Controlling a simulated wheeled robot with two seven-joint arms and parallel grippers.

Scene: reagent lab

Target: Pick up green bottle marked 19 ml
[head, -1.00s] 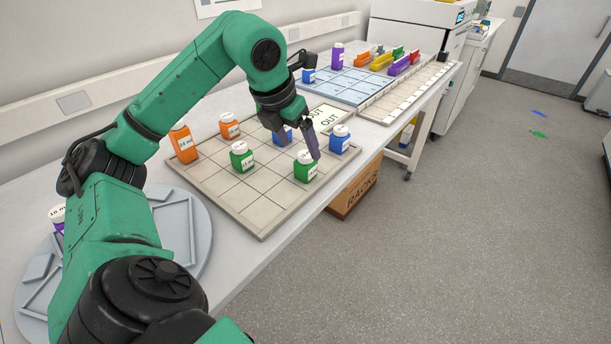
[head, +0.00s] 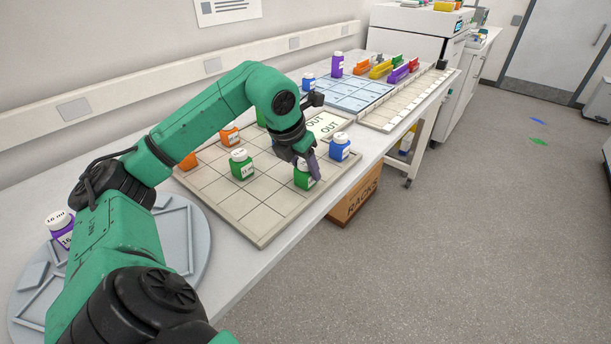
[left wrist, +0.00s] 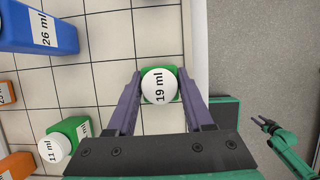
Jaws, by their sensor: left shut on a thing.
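The green bottle marked 19 ml (left wrist: 160,87) has a white cap and stands on the gridded board near its front right edge. The same bottle (head: 304,178) shows in the head view, partly covered by my gripper. My left gripper (head: 308,166) reaches down over it. In the left wrist view the fingers of my left gripper (left wrist: 159,92) are on either side of the bottle, shut on it just below the cap. The bottle looks upright and still on or very near the board.
Another green bottle (head: 242,164), marked 11 ml in the wrist view, stands left on the gridded board (head: 262,226). A blue bottle (head: 340,147) is close behind right. Orange bottles (head: 229,134) are farther back. A round grey tray (head: 190,250) with a purple bottle (head: 61,229) is at left.

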